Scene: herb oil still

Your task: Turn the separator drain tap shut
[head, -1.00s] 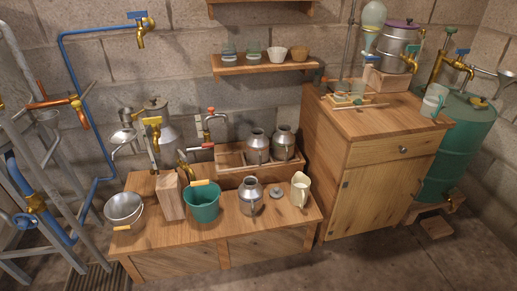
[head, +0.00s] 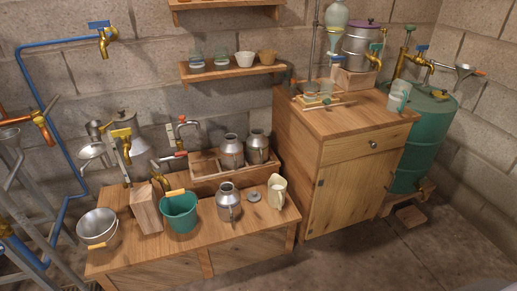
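The glass separator (head: 337,14) hangs on a thin upright stand at the back left of the tall wooden cabinet top. Its narrow lower part carries a small tap with a blue handle (head: 334,58), above a small wooden rack with glasses (head: 318,92). The tap is too small to tell whether it is open or shut. Neither of my grippers is in view, and nothing touches the separator.
Right of the separator stands a metal pot with a purple lid (head: 362,40) and a brass tap (head: 375,60). A jug (head: 398,97) stands near the cabinet's right edge. A green barrel (head: 424,140) stands beside the cabinet. Open floor lies in front.

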